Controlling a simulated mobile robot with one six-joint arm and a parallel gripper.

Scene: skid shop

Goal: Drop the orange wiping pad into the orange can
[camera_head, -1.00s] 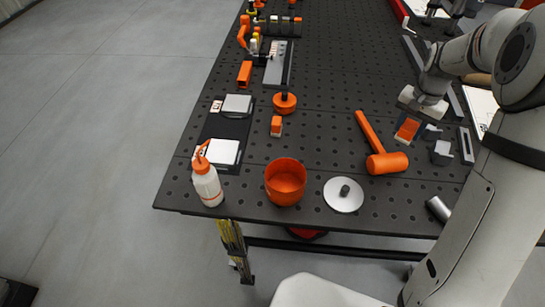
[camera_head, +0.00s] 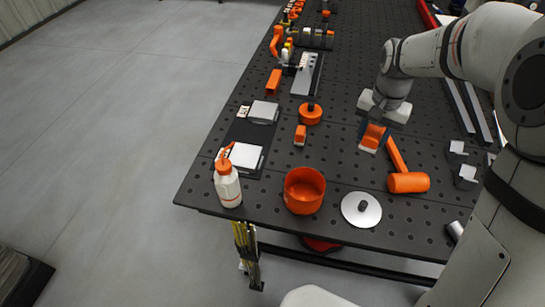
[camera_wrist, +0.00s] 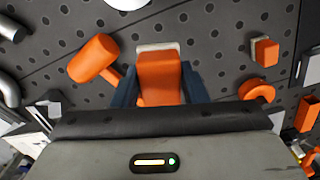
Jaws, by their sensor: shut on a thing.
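My gripper (camera_head: 371,131) is shut on the orange wiping pad (camera_head: 372,139), an orange block with a pale edge. In the wrist view the wiping pad (camera_wrist: 160,80) sits between the two dark blue fingers. It appears to be held above the table, left of the mallet; the exact height is hard to tell. The orange can (camera_head: 304,202) stands upright and open near the table's front edge, to the lower left of my gripper. Its visible inside looks empty. I cannot make out the can in the wrist view.
A round silver lid (camera_head: 372,213) lies right of the can. A white bottle (camera_head: 229,189) with an orange top stands left of it. An orange mallet (camera_head: 408,182) lies beside my gripper. A small orange block (camera_head: 300,135) and an orange round piece (camera_head: 311,117) stand behind the can.

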